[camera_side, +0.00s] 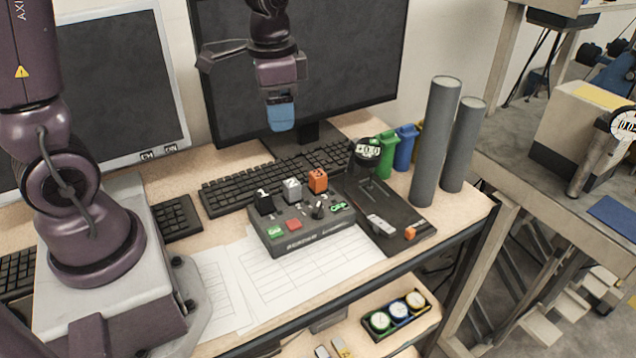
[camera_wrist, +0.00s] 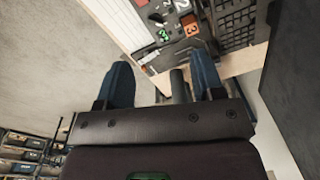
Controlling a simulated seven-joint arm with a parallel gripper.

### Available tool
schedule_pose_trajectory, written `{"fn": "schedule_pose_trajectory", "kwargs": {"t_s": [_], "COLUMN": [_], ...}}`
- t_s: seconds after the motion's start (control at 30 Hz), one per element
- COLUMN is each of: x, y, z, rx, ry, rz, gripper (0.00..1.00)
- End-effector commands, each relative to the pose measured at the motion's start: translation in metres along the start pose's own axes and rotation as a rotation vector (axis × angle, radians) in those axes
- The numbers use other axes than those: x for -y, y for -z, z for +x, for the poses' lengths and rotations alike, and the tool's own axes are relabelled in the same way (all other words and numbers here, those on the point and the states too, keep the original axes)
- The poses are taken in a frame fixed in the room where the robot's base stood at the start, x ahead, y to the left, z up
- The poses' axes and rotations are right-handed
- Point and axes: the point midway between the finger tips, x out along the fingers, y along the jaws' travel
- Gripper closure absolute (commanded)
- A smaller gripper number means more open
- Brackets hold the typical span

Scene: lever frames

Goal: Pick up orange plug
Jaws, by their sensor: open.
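The orange plug (camera_side: 318,180) stands upright at the back right of the dark control box (camera_side: 302,247), beside a grey plug (camera_side: 292,190) and a black plug (camera_side: 264,202). In the wrist view the orange plug (camera_wrist: 190,24) shows near the top, marked with a 3, beyond the fingertips. My gripper (camera_side: 281,118) is high above the desk, up and to the left of the plug in the side view, and well apart from it. In the wrist view its two blue fingers are spread wide (camera_wrist: 162,75), with nothing held between them.
Two tall grey cylinders (camera_side: 435,140) stand at the right of the desk. A black panel (camera_side: 395,205) lies right of the box. A keyboard (camera_side: 270,175) and monitor (camera_side: 330,60) are behind. Paper sheets (camera_side: 270,285) lie in front.

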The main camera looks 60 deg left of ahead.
Motion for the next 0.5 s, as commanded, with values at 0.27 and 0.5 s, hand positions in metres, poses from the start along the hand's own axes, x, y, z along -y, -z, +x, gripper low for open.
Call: {"fn": "schedule_pose_trajectory", "kwargs": {"t_s": [0.27, 0.5], "x": [0.055, 0.073], "y": [0.052, 0.081], "z": [0.090, 0.090], "rx": [0.056, 0.000], "ry": [-0.108, -0.058], "rz": [0.663, 1.161], "gripper": [0.38, 0.38]}}
